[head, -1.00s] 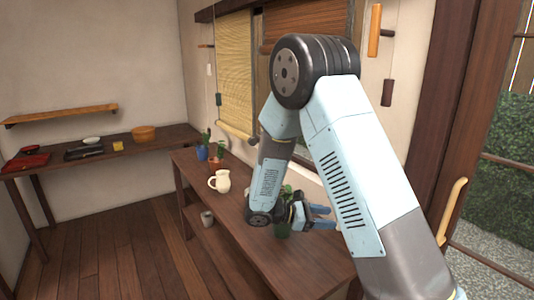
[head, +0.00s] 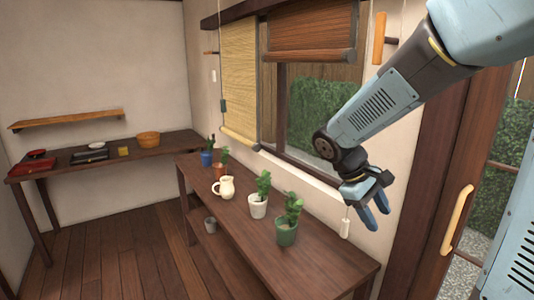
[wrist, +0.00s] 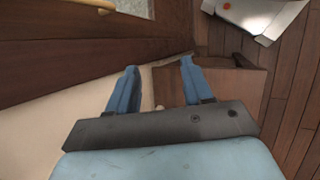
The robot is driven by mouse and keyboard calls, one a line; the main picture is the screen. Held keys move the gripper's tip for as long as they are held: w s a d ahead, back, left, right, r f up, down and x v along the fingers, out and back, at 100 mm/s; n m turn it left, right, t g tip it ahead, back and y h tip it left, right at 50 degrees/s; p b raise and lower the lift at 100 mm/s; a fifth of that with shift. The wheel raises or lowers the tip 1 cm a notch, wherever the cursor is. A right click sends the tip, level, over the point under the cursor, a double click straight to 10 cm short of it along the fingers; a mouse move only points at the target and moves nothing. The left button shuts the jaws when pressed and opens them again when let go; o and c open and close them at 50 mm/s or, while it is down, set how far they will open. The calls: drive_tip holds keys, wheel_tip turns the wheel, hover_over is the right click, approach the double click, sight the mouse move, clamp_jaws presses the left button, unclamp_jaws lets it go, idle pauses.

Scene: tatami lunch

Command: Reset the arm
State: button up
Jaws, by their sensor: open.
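My gripper (head: 376,216) is at the right of the head view, raised beside the wall and past the right end of the plant table. Its two blue fingers point down and are apart, with nothing between them. In the wrist view the open fingers (wrist: 155,92) show against the pale wall and a brown wooden surface. My arm comes in from the upper right, bent at the elbow.
The long table (head: 330,262) holds a cream pitcher (head: 224,188), a white-potted plant (head: 258,207), a green-potted plant (head: 286,232) and smaller plants. A side table (head: 110,157) stands at the back left. A sliding door frame (head: 430,190) is at right. The floor (head: 110,250) is clear.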

drive_tip(key=s+a+r+m+t+y, duration=0.1)
drive_tip(key=s+r+m+t+y, duration=0.5)
drive_tip(key=s+r, duration=0.3)
drive_tip(key=shift+s+a+m+t, duration=0.3)
drive_tip(key=shift+s+a+m, duration=0.15)
drive_tip(key=shift+s, duration=0.7)
idle(1.1)
drive_tip(key=shift+c, duration=0.7)
